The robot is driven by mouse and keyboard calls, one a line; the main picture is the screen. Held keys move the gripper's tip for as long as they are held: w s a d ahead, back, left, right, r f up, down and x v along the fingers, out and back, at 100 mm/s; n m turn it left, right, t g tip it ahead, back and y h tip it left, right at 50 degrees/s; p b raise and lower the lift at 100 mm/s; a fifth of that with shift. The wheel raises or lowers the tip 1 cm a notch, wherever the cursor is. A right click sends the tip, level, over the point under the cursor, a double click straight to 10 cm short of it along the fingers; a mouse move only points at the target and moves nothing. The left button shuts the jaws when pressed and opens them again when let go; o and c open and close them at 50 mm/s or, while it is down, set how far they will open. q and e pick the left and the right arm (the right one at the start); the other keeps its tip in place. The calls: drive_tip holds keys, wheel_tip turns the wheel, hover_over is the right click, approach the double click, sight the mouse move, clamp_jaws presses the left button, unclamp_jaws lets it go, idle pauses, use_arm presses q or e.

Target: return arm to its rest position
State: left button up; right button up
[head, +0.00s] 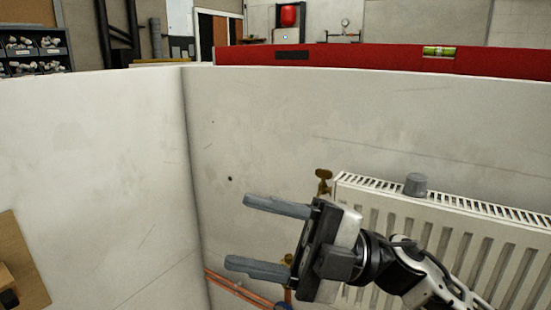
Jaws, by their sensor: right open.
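My right gripper (255,236) is open and empty. Its two grey fingers point left, with a clear gap between them. It is in front of the white wall panel, near the left end of the white radiator (450,210). My right arm (440,285) comes in from the lower right, in front of the radiator, and hides part of it. My left gripper is not in view.
A brass valve (323,180) stands at the radiator's left end, and a grey cylinder (416,184) is on its top grille. Copper pipes (240,290) run low behind the gripper. A red spirit level (380,60) lies along the panel top. A wooden piece (20,262) is at left.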

drive_tip(key=w+d+f+m+t+h, duration=0.2)
drive_tip(key=d+f+m+t+h, duration=0.15)
drive_tip(key=f+m+t, duration=0.45)
drive_tip(key=w+d+f+m+t+h, duration=0.25)
drive_tip(key=f+m+t+h, duration=0.35)
drive_tip(key=m, duration=0.4)
drive_tip(key=w+d+f+m+t+h, duration=0.2)
drive_tip(key=d+f+m+t+h, duration=0.15)
drive_tip(key=f+m+t, duration=0.35)
drive_tip(key=s+d+f+m+g+h, duration=0.3)
drive_tip(key=s+f, duration=0.4)
drive_tip(key=f, duration=0.4)
drive_tip(key=s+d+f+m+g+h, duration=0.3)
drive_tip(key=s+f, duration=0.5)
drive_tip(key=f, duration=0.3)
drive_tip(key=shift+d+f+m+g, duration=0.15)
drive_tip(key=shift+d+m+g, duration=0.25)
drive_tip(key=shift+d+g, duration=0.5)
